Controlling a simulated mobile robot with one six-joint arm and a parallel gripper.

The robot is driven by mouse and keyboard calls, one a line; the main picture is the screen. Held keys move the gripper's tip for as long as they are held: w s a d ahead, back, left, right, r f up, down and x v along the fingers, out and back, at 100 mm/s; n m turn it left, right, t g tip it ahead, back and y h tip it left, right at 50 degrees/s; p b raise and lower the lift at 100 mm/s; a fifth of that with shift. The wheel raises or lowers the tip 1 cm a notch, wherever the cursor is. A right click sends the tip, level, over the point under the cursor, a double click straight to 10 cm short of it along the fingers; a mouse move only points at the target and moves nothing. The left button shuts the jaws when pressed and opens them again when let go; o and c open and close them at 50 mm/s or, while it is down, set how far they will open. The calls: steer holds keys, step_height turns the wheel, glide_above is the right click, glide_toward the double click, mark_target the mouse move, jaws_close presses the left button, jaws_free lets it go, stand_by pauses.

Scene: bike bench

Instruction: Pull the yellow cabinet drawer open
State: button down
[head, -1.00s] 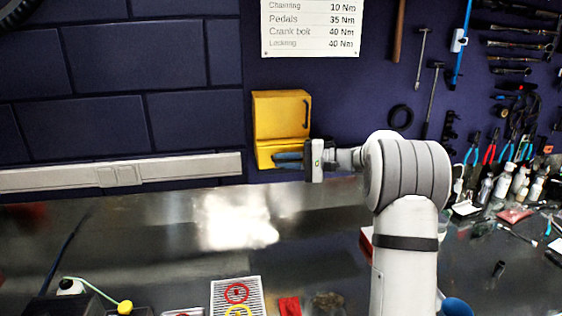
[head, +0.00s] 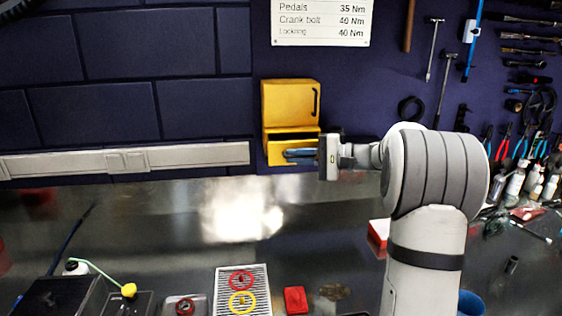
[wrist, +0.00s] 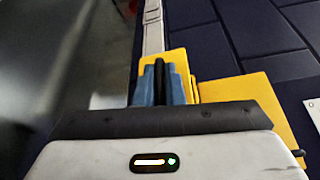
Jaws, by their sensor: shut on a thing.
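The yellow cabinet (head: 289,100) hangs on the dark wall, its upper door shut with a dark handle at the right. Its yellow drawer (head: 280,158) is at the bottom and stands partly out, with a shadowed opening above its front. My gripper (head: 300,154) reaches in from the right, its blue fingers shut on the drawer's handle. In the wrist view the fingers hold the dark handle (wrist: 160,80) between them, in front of the yellow drawer front. The cabinet body shows to the right in that view (wrist: 245,100). The fingers hide part of the drawer front.
A metal bench (head: 150,225) runs below the cabinet, with clear room under the drawer. A grey tray with red and yellow rings (head: 259,270) and a red block (head: 295,299) lie near the front. Tools hang on the wall at right.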

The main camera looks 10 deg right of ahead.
steer(key=s+b, duration=0.2)
steer(key=s, duration=0.3)
steer(key=shift+s+a+f, duration=0.1)
steer(key=shift+s+a, duration=0.05)
steer(key=shift+s, duration=0.05)
steer(key=c, duration=1.5)
jaws_free()
steer(key=shift+c, duration=0.2)
steer(key=b+v, duration=0.1)
steer(key=v, duration=0.6)
steer(key=shift+d, duration=0.35)
steer(key=shift+s, duration=0.1)
